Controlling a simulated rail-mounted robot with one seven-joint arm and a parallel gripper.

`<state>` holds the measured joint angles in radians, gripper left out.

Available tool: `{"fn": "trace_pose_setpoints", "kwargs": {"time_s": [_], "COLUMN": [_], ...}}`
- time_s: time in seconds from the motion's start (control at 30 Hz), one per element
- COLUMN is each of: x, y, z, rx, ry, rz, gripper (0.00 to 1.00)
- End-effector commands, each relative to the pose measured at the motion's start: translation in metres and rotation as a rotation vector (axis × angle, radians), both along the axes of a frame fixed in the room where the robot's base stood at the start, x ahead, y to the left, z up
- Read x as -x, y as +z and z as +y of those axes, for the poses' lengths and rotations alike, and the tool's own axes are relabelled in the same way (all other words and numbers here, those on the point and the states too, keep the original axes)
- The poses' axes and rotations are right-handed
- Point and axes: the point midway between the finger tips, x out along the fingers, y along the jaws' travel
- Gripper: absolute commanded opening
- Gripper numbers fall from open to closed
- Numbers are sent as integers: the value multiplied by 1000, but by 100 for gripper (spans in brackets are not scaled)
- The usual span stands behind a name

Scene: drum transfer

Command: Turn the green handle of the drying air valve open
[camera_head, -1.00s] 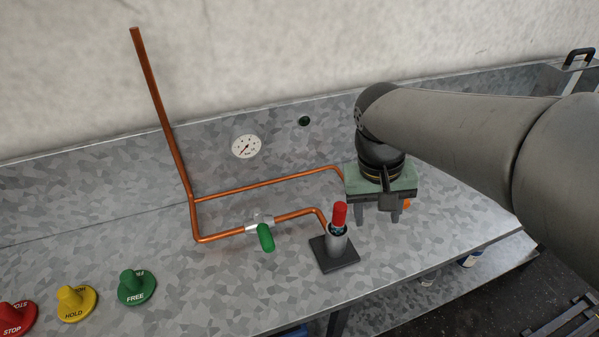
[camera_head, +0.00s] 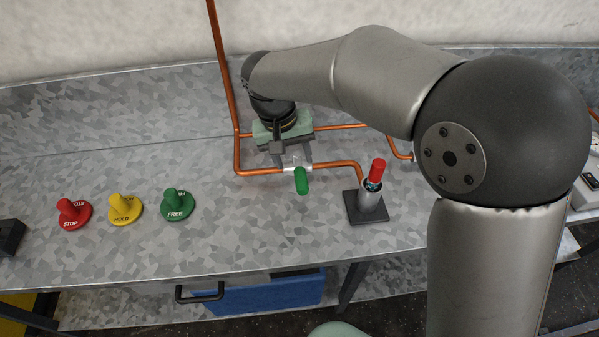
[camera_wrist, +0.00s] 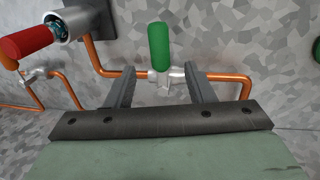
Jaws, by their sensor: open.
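The drying air valve's green handle (camera_head: 301,180) points toward the front of the bench in the head view. Its silver valve body (camera_head: 297,168) sits in the lower copper pipe run. In the wrist view the green handle (camera_wrist: 159,46) stands upward in the picture, beyond the fingertips, and the silver body (camera_wrist: 165,80) shows between them. My gripper (camera_wrist: 159,78) is open and empty. In the head view my gripper (camera_head: 292,160) is just behind the valve, its fingers pointing down. I cannot tell whether a finger touches the pipe.
Copper pipe (camera_head: 222,70) rises at the back. The bench front is clear.

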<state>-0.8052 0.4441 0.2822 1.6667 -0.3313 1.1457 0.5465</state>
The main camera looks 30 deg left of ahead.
Motion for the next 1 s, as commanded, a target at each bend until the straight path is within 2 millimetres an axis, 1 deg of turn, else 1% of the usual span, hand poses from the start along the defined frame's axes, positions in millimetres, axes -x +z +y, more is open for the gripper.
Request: {"fn": "trace_pose_setpoints", "kwargs": {"time_s": [0.03,0.1,0.2,0.33,0.5,0.77,0.8,0.87,0.9,0.97,1.0], "x": [-1,-3,-5,-8,-9,-9,-9,-9,-9,-9,-9], "y": [-11,-25,-43,-60,-72,-73,-73,-73,-73,-73,-73], "z": [-3,-5,-8,-10,-12,-12,-12,-12,-12,-12,-12], "rx": [4,4,3,3,1,-1,-1,-1,-1,-1,-1], "ry": [0,1,-1,1,0,0,0,0,0,0,0], "rz": [2,2,2,0,1,-1,-1,-1,-1,-1,-1], "gripper": [49,49,49,49,49,49,46,29,18,1,0]}}
